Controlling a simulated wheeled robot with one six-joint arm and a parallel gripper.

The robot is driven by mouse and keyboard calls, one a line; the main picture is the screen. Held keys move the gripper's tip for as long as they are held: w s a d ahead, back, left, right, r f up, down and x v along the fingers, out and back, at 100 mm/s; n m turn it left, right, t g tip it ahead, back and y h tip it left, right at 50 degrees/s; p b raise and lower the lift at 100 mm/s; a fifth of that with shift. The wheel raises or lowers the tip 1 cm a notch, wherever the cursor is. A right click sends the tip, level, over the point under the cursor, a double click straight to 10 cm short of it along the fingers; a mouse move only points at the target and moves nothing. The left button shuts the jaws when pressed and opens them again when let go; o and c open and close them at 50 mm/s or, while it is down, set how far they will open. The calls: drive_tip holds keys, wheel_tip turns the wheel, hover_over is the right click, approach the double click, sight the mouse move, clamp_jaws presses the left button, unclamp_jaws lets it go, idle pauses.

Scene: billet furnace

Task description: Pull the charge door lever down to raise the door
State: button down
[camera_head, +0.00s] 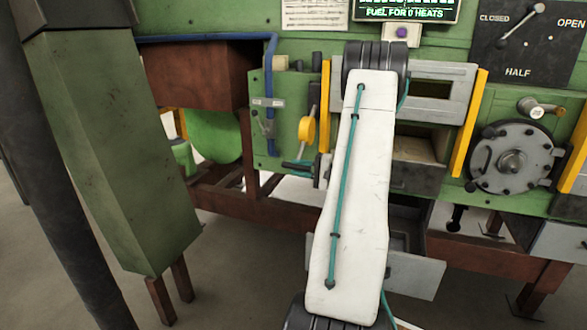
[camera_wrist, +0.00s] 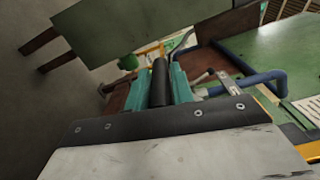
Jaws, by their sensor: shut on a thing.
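My gripper (camera_wrist: 161,88) has its two teal fingers shut around a black cylindrical grip in the wrist view, which I take as the charge door lever (camera_wrist: 159,73). In the head view my gripper (camera_head: 298,165) shows only as a small teal and dark piece low beside the left yellow rail; my white forearm hides much around it. The grey charge door (camera_head: 444,78), with a dark slot, stands between yellow rails. Below it a box-like opening shows a tan inner surface. My arm covers its left part.
A green control panel (camera_head: 262,128) with a blue pipe (camera_head: 270,70) is left of the rails. A round bolted hatch (camera_head: 511,158) is at right, below a CLOSED/HALF/OPEN dial (camera_head: 530,40). A green column (camera_head: 110,150) stands at left. An open grey tray (camera_head: 415,275) is low in front.

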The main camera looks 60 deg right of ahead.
drive_tip(key=shift+s+d+f, duration=0.1)
drive_tip(key=shift+d, duration=0.35)
drive_tip(key=c, duration=1.5)
unclamp_jaws()
drive_tip(key=shift+o, duration=1.2)
drive_tip(key=shift+d+f, duration=0.2)
drive_tip(key=shift+d, duration=0.05)
drive_tip(key=shift+a, duration=0.1)
drive_tip(key=shift+w+a, duration=0.2)
drive_tip(key=shift+a, duration=0.05)
drive_tip(key=v, duration=0.8)
drive_tip(key=shift+w+a+r, duration=0.1)
drive_tip(key=shift+w, duration=0.05)
